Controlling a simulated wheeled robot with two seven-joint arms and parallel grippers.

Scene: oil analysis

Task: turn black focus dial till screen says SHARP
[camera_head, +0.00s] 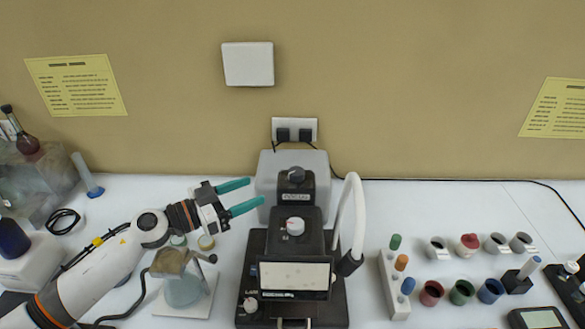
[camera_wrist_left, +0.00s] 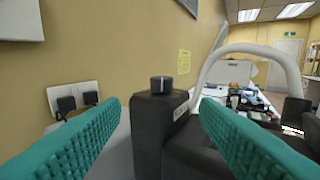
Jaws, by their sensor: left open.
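The black focus dial (camera_head: 296,174) sits on top of the dark column at the back of the instrument (camera_head: 313,240). A white dial (camera_head: 295,226) with a red mark is in front of it. The screen (camera_head: 293,276) on the instrument's front is pale, and I cannot read any word on it. My left gripper (camera_head: 249,194) is open and empty, to the left of the column and apart from the dial. In the left wrist view the dial (camera_wrist_left: 161,84) stands ahead, centred between the spread teal fingers (camera_wrist_left: 161,103). My right gripper is not in view.
A white curved lamp arm (camera_head: 348,215) rises right of the column. A grey box (camera_head: 267,187) stands behind it, below a wall socket (camera_head: 294,129). A small stand (camera_head: 184,285) is below my left arm. Cups and a vial rack (camera_head: 395,285) are at the right.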

